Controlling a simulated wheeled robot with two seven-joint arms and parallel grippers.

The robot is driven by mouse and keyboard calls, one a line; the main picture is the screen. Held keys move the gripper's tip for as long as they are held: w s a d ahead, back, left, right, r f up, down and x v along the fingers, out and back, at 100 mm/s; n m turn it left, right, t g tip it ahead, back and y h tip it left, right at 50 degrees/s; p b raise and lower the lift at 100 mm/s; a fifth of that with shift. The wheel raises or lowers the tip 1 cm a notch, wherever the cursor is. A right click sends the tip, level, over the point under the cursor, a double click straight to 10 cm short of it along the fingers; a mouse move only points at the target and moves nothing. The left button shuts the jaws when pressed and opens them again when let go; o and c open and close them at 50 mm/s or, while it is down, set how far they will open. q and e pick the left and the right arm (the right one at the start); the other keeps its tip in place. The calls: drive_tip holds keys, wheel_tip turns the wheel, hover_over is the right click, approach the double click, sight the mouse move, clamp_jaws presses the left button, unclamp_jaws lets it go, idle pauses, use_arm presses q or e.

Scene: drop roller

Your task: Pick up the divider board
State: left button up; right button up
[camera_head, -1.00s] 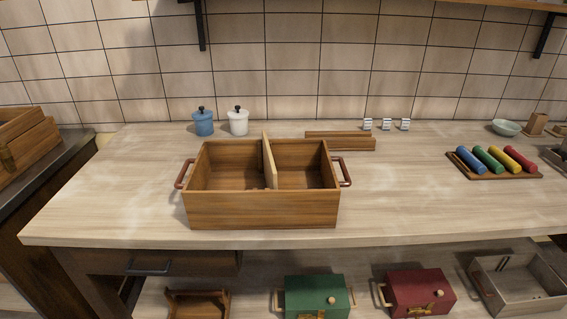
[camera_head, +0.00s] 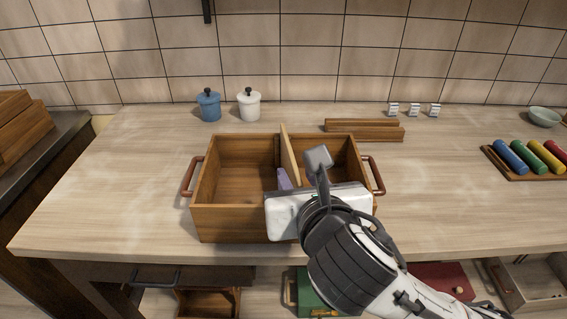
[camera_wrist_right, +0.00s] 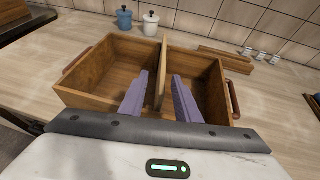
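The divider board (camera_head: 289,157) is a thin light wooden panel standing upright across the middle of the wooden box (camera_head: 235,222), parting it into two compartments. It also shows in the right wrist view (camera_wrist_right: 161,75). My right gripper (camera_wrist_right: 162,92) is open at the near side of the box, with one purple finger on each side of the board's line. Gaps show between the fingers and the board in the wrist view. In the head view the gripper body hides the near right part of the box. My left gripper is not in view.
The box has a reddish handle (camera_head: 188,177) at each end. A blue jar (camera_head: 209,106) and a white jar (camera_head: 249,105) stand behind it. A grooved wooden block (camera_head: 362,130) lies at the back right. A tray of coloured rollers (camera_head: 527,162) is at the right. The table's left side is clear.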

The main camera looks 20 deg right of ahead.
sight(294, 168)
drive_tip(key=x, duration=0.3)
drive_tip(key=shift+w+d, duration=0.15)
drive_tip(key=shift+w+f, duration=0.25)
drive_tip(key=shift+w, duration=0.25)
drive_tip(key=x, duration=0.5)
drive_tip(key=shift+d+r+b, duration=0.1)
drive_tip(key=shift+d+b, duration=0.15)
drive_tip(key=shift+b, duration=0.05)
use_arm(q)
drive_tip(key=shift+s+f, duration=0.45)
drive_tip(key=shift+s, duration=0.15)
use_arm(e)
drive_tip(key=shift+w, duration=0.1)
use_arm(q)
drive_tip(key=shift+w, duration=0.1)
use_arm(e)
drive_tip(key=shift+c, duration=0.2)
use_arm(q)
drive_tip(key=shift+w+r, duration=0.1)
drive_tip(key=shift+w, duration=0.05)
use_arm(e)
clamp_jaws()
